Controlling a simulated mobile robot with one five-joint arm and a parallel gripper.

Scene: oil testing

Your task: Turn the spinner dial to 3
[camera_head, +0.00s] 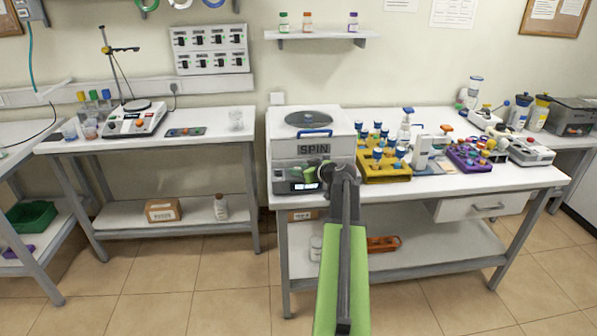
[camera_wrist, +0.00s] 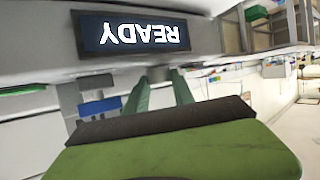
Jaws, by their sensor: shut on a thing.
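The spinner (camera_head: 312,138) is a white box marked SPIN on the right-hand bench, with a round grey window and a blue handle on its lid. Its front panel has a small lit display (camera_head: 304,186), which reads READY upside down in the wrist view (camera_wrist: 134,33).
A yellow rack (camera_head: 384,172) with blue-capped bottles stands close to the spinner's right. A purple rack (camera_head: 472,160) is farther right. The left bench (camera_head: 215,135) holds a hotplate stirrer (camera_head: 135,118). Floor between the benches is clear.

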